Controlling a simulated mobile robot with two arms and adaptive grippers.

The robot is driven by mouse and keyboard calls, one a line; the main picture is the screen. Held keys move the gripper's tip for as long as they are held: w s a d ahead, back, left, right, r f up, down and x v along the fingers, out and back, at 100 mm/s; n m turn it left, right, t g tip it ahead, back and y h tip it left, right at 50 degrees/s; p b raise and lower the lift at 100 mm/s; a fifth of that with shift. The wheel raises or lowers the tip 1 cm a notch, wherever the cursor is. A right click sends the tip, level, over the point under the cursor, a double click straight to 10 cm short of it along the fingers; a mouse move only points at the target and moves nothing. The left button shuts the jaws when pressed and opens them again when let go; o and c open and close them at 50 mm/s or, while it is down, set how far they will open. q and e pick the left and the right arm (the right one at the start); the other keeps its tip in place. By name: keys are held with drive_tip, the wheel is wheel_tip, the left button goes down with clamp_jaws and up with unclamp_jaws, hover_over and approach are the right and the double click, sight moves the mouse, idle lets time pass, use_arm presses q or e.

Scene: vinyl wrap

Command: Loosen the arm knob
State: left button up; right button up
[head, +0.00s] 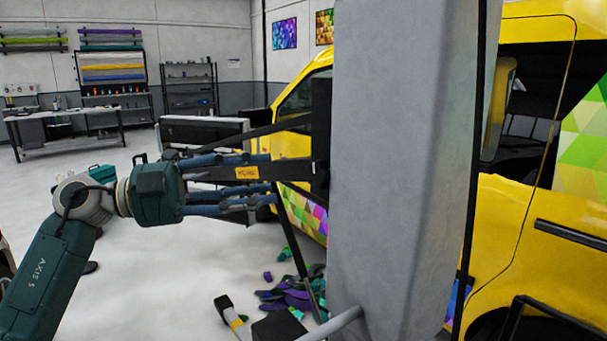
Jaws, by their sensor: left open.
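My left gripper (262,180) reaches in from the left with its blue fingers spread, one set above and one below. The dark arm runs to a black bracket (321,140) beside a large grey upright body (395,150). A box-shaped panel (203,131) shows behind the gripper. My right gripper is not in view.
A yellow van (530,220) with a coloured pattern stands behind and to the right. Purple and green scraps (290,298) lie on the floor. A workbench (70,115) and shelves (188,90) stand at the back. Open floor lies between the bench and my left arm.

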sight(313, 176)
use_arm(q)
drive_tip(key=p+x, duration=0.1)
drive_tip(key=x, duration=0.2)
drive_tip(key=p+x, duration=0.1)
drive_tip(key=x, duration=0.3)
drive_tip(key=shift+d+r, duration=0.25)
drive_tip(key=shift+w+d+f, duration=0.15)
drive_tip(key=shift+d, duration=0.25)
